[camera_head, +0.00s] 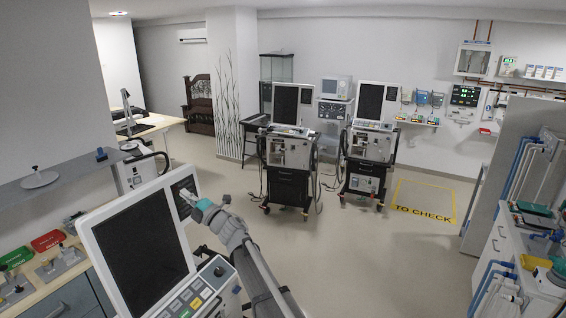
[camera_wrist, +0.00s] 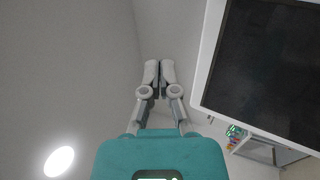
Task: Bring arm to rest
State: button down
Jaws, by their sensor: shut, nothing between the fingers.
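My arm reaches up from the bottom of the head view, and my gripper (camera_head: 186,194) is beside the right edge of a large ventilator screen (camera_head: 142,240). In the wrist view my gripper (camera_wrist: 159,66) has its two fingers together, with nothing between them. The dark screen with its white frame (camera_wrist: 268,65) stands to the right of the fingers there. I cannot tell from these views whether the fingertips touch the screen's frame.
Two ventilators (camera_head: 288,145) (camera_head: 370,150) stand on wheeled carts mid-room. A yellow "TO CHECK" floor marking (camera_head: 422,212) is empty. A counter with red and green trays (camera_head: 47,240) lies at left; a white cabinet (camera_head: 510,240) stands at right. The central floor is clear.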

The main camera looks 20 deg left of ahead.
jog(key=w+d+f+m+t+h+b, duration=0.2)
jog(key=w+d+f+m+t+h, duration=0.25)
jog(key=w+d+m, duration=0.35)
jog(key=w+d+f+m+t+h+b, duration=0.35)
jog(key=w+d+t+h, duration=0.2)
jog(key=d, duration=0.55)
jog(key=w+d+f+m+h+b, duration=0.2)
jog(key=d+f+m+h, duration=0.4)
jog(key=d, duration=0.5)
jog(key=w+d+f+m+h+b, duration=0.1)
jog(key=d+f+m+h, duration=0.3)
jog(key=d+f, duration=0.6)
jog(key=s+d+f+m+g+h+b, duration=0.25)
jog(key=s+d+f, duration=0.2)
jog(key=d, duration=0.45)
jog(key=s+d+f+m+g+h+b, duration=0.1)
jog(key=s+d+f+m+g+b, duration=0.25)
jog(key=d, duration=0.55)
jog(key=s+d+f+m+g+b, duration=0.1)
jog(key=s+d+f+m+g, duration=0.2)
jog(key=s, duration=0.6)
jog(key=s+d+f+m+g+y+b, duration=0.1)
jog(key=s+d+f+m+g+b, duration=0.1)
jog(key=s+d+f+g, duration=0.3)
jog(key=s+d+f+m, duration=0.1)
jog(key=s+d+f, duration=0.2)
jog(key=s, duration=0.1)
jog(key=shift+d, duration=0.25)
